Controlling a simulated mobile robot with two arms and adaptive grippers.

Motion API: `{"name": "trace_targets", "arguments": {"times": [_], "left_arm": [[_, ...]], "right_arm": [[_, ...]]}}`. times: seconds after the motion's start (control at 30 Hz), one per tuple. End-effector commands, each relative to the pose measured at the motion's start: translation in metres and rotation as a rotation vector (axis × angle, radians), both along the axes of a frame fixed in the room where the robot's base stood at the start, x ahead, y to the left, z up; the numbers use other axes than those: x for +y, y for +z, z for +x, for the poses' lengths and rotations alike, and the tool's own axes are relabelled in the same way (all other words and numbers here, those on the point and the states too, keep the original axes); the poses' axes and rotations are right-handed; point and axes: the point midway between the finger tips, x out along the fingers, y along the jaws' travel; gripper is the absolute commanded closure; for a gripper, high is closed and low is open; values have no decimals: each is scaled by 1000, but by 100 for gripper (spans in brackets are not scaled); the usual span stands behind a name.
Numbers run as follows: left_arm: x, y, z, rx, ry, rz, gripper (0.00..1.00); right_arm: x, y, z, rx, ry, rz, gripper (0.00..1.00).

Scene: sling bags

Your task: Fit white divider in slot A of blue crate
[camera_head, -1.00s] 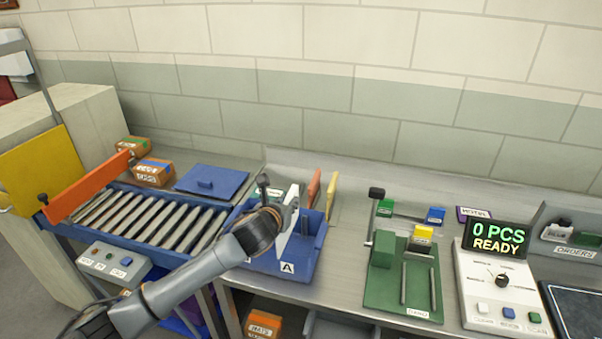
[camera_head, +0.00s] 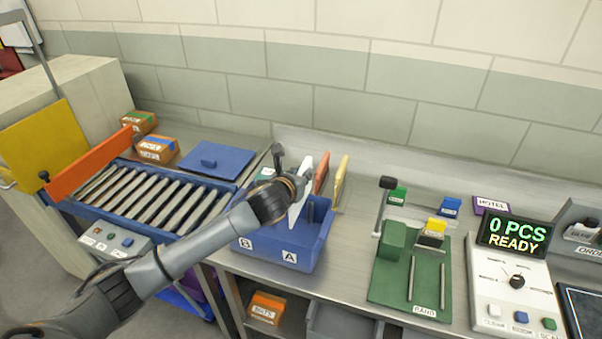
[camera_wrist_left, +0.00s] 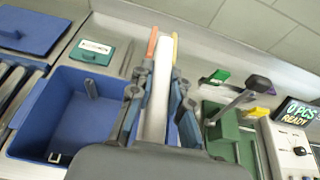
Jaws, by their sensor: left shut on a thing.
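The blue crate (camera_head: 309,250) stands on the bench, with labels B and A on its front wall. My left gripper (camera_head: 297,188) is over the crate and shut on the white divider (camera_head: 299,209), a thin upright plate that leans slightly. In the left wrist view the white divider (camera_wrist_left: 158,92) stands between the two fingers, toward the right side of the crate (camera_wrist_left: 75,112). The divider's lower edge is hidden by my gripper and the crate, so I cannot tell whether it touches a slot. My right gripper is not in view.
An orange panel (camera_head: 321,173) and a yellow panel (camera_head: 342,178) stand just behind the crate. A roller conveyor (camera_head: 150,200) lies left, with a blue lid (camera_head: 211,160) behind it. A green fixture (camera_head: 405,285) with a lever stands right; bare bench lies between it and the crate.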

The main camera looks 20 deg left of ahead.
Motion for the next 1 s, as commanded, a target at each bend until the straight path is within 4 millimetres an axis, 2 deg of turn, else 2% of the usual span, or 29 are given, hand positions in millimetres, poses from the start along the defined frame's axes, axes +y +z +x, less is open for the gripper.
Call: {"name": "trace_targets", "arguments": {"times": [0.2, 0.27, 0.6, 1.0], "left_arm": [[0, -21, 0, 1, -1, -1, 100], [0, -27, 0, 1, -1, 1, 100], [0, -52, 0, 0, -1, 0, 100], [-1, -54, 0, 0, -1, -1, 100]], "right_arm": [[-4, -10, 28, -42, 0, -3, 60], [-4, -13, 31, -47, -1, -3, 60], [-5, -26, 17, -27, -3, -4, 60], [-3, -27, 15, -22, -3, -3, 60]]}}
